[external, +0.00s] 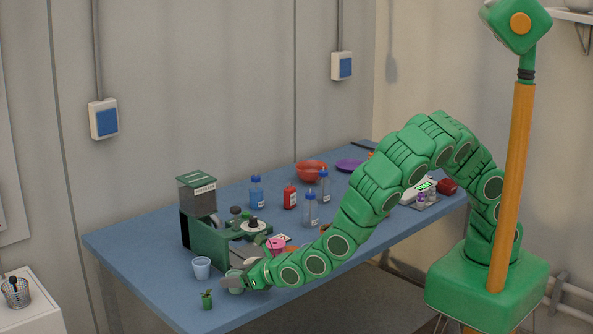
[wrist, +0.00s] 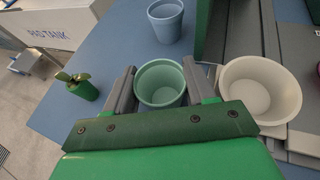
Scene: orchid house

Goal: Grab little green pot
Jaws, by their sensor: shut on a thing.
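A little pale green pot (wrist: 160,84) stands upright and looks empty between the grey fingers of my gripper (wrist: 158,88) in the wrist view. My gripper is shut on it, with one finger on each side. In the external view the pot (external: 235,282) is near the front left of the blue table, partly hidden by my gripper (external: 246,282). A smaller dark green pot (wrist: 83,91) with a leafy sprout stands apart to the left in the wrist view; it also shows in the external view (external: 207,300).
A white pot (wrist: 259,91) is close right of my gripper in the wrist view. A light blue cup (external: 201,267) stands near the held pot. A dark green machine (external: 209,238) is behind. Bottles and a red bowl (external: 311,171) are farther back on the table (external: 140,262).

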